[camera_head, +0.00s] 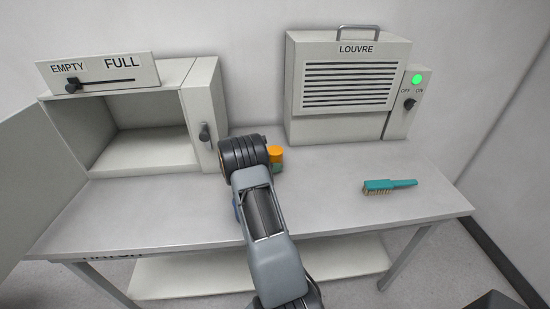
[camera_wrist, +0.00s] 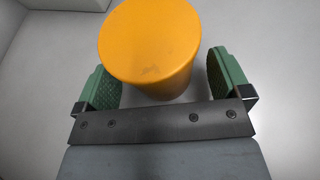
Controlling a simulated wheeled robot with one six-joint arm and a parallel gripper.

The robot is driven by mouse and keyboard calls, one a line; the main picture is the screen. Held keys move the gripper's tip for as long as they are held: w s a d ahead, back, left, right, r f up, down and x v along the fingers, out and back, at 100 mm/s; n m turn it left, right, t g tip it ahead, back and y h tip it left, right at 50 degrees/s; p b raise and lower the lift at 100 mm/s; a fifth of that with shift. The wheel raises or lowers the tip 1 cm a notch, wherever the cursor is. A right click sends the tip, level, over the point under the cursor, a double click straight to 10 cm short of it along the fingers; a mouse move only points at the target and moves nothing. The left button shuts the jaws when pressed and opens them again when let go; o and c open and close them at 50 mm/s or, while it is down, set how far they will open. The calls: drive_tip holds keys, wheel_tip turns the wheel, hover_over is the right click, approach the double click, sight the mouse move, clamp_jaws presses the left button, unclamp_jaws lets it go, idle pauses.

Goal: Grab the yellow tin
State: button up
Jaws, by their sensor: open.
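The yellow tin (camera_wrist: 150,42) is an orange-yellow cylinder standing upright on the table. In the wrist view it stands between the two green finger pads of my gripper (camera_wrist: 168,82), with a gap on each side. My gripper is open around the tin and not closed on it. In the head view, my arm hides part of the tin (camera_head: 276,153); its orange top shows just right of the wrist, with a bit of green finger (camera_head: 277,168) below it.
On the table (camera_head: 330,205), a teal brush (camera_head: 389,186) lies at right. A box with an open door (camera_head: 150,150) stands at back left. A louvre unit (camera_head: 345,85) with a green light stands at back right. The front middle right is clear.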

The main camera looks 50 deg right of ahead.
drive_tip(key=shift+c, duration=0.4)
drive_tip(key=c, duration=1.1)
drive_tip(key=shift+r, duration=0.1)
